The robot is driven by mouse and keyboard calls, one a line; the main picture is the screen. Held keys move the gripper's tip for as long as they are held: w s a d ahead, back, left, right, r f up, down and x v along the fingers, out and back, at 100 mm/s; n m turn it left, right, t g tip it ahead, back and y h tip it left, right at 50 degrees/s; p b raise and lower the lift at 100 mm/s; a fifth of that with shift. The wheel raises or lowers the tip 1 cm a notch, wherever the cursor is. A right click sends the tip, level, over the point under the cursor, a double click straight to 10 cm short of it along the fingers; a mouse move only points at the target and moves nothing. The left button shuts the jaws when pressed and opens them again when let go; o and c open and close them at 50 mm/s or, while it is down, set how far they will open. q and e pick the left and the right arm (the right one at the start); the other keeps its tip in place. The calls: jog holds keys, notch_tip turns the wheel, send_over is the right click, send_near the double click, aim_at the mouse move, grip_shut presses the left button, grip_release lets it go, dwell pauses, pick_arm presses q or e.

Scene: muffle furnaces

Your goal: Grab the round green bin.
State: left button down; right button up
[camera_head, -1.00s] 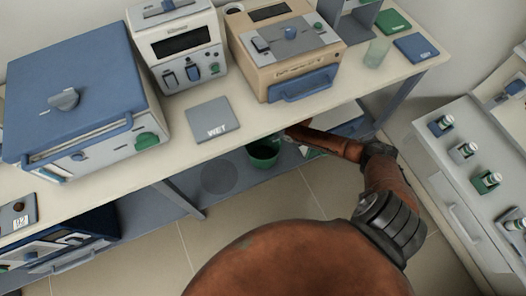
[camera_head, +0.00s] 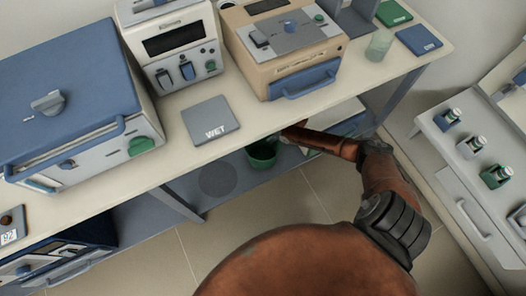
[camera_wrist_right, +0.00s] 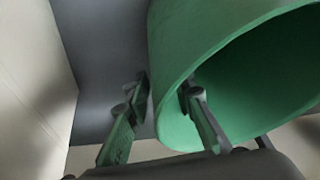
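The round green bin (camera_head: 262,153) is below the bench top, above or on the grey-blue lower shelf; the bench edge hides its upper back part. My right gripper (camera_head: 287,136) is at its right rim, partly hidden under the bench. In the right wrist view, the bin (camera_wrist_right: 180,65) fills the upper right with its mouth facing right. One finger of my right gripper (camera_wrist_right: 165,90) is outside the bin and the other is inside, with the tips close against the wall between them. I cannot tell whether the bin is clear of the shelf. My left gripper is not in view.
The bench top (camera_head: 270,118) overhangs the bin and carries furnaces and a grey WET mat (camera_head: 210,119). A dark round disc (camera_head: 217,180) lies on the lower shelf (camera_head: 180,187). A drawer unit (camera_head: 470,215) stands right of my arm. Floor is open in front.

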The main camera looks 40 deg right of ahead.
grip_shut()
jog(key=shift+r, duration=0.15)
dwell(0.5)
